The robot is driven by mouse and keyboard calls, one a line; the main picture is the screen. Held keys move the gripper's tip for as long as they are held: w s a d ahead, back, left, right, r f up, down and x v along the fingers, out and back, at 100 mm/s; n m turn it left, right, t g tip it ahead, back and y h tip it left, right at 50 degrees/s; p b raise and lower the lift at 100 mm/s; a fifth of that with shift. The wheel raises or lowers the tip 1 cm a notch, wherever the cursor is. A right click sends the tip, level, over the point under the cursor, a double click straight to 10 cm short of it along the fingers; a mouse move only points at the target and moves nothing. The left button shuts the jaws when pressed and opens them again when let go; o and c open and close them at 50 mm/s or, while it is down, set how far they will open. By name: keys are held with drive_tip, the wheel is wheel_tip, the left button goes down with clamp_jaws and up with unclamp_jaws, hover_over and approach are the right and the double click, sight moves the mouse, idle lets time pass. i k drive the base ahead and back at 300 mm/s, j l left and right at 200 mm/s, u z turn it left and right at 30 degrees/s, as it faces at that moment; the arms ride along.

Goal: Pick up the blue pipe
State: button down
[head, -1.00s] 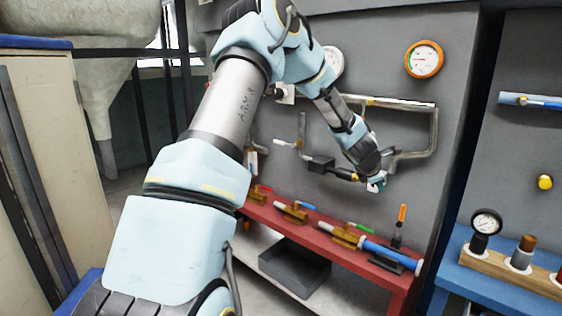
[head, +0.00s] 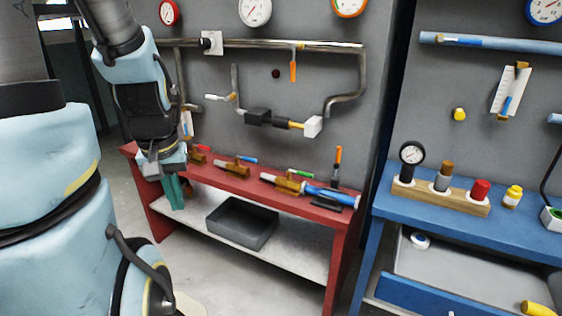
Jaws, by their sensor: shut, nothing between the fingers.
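A blue pipe (head: 328,196) lies at the right part of the red bench (head: 228,182), in line with a brass fitting (head: 284,183) at its left end. My gripper (head: 175,197) has teal fingers pointing down and hangs in front of the left end of the bench. It is shut and empty, well left of the blue pipe and apart from it.
More brass fittings (head: 232,167) with pipe pieces lie along the bench. A dark grey bin (head: 241,222) stands on the shelf below. Pipework (head: 347,99) and gauges are on the wall behind. A blue bench (head: 480,220) with bottles stands right.

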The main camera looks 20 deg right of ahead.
sight(345, 199)
drive_tip(key=l+u, duration=0.2)
drive_tip(key=l, duration=0.2)
drive_tip(key=k+l+u, duration=0.1)
drive_tip(key=l+u, duration=0.15)
drive_tip(key=l, duration=0.15)
drive_tip(key=k+l+u, duration=0.2)
drive_tip(key=l, duration=0.2)
drive_tip(key=l+u, duration=0.2)
drive_tip(key=l, duration=0.2)
drive_tip(key=k+l+u, duration=0.2)
drive_tip(key=k+l, duration=0.05)
drive_tip(key=l, duration=0.05)
